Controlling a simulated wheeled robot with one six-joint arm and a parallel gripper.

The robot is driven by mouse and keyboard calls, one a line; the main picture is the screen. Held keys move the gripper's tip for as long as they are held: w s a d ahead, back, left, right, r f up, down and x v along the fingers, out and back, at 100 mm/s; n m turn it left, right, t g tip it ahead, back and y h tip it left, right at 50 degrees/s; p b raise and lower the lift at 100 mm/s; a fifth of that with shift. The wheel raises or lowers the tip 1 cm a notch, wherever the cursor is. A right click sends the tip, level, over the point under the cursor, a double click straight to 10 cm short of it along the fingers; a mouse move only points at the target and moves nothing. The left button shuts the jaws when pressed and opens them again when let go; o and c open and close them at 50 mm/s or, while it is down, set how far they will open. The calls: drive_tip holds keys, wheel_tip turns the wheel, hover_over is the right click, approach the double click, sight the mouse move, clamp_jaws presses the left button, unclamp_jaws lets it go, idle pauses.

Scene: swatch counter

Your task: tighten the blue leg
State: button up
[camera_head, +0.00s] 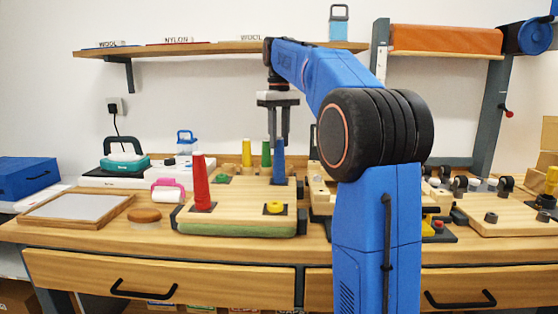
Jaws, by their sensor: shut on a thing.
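The blue leg (279,164) stands upright on the right part of a wooden board (240,214). My gripper (279,142) points straight down with its fingers shut on the upper part of the blue leg. The leg's foot looks to meet the board, but I cannot tell how deep it sits. A yellow leg (246,153) and a green leg (266,154) stand behind.
My blue arm hides much of the counter to the right. A grey tray (78,208), a pink roller (168,191) and a brown round pad (145,216) lie left of the board. A shelf (190,48) runs above. Several small parts crowd the right side.

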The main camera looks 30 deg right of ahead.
drive_tip(key=m, duration=0.5)
drive_tip(key=o, duration=0.8)
drive_tip(key=n, duration=0.3)
drive_tip(key=shift+n, duration=0.4)
drive_tip(key=n, duration=0.3)
drive_tip(key=shift+n, duration=0.4)
drive_tip(key=n, duration=0.7)
